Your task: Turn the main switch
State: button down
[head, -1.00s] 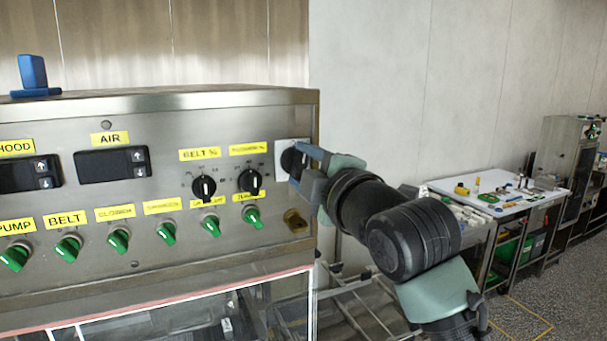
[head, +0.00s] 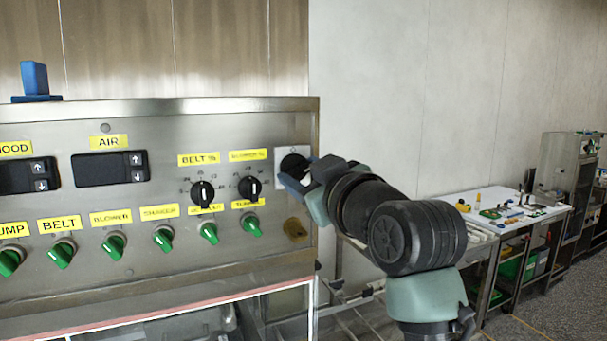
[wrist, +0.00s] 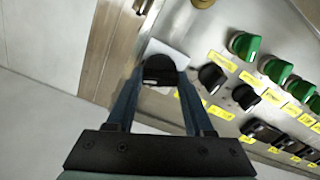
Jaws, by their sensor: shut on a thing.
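The main switch (head: 293,165) is a round black knob on a pale square plate at the right end of the steel control panel (head: 150,118). In the wrist view the black knob (wrist: 159,69) sits between the far ends of my two blue fingers. My gripper (head: 294,182) reaches it from the right in the head view and is shut on the knob. In the wrist view my gripper (wrist: 160,82) has one finger on each side of the knob. The fingers partly cover the knob in the head view, and its pointer position cannot be read.
Two black dials, BELT % (head: 202,194) and another (head: 250,188), are close left of the switch. A row of green knobs (head: 164,237) runs below. A brass fitting (head: 295,229) is under the switch. A blue object (head: 35,79) stands on the panel top. A workbench (head: 500,215) is at right.

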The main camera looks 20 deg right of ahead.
jog(key=shift+m, duration=2.3)
jog(key=shift+c, duration=1.4)
grip_release()
jog(key=s+b, duration=0.5)
jog(key=s, duration=0.8)
jog(key=shift+d, duration=0.25)
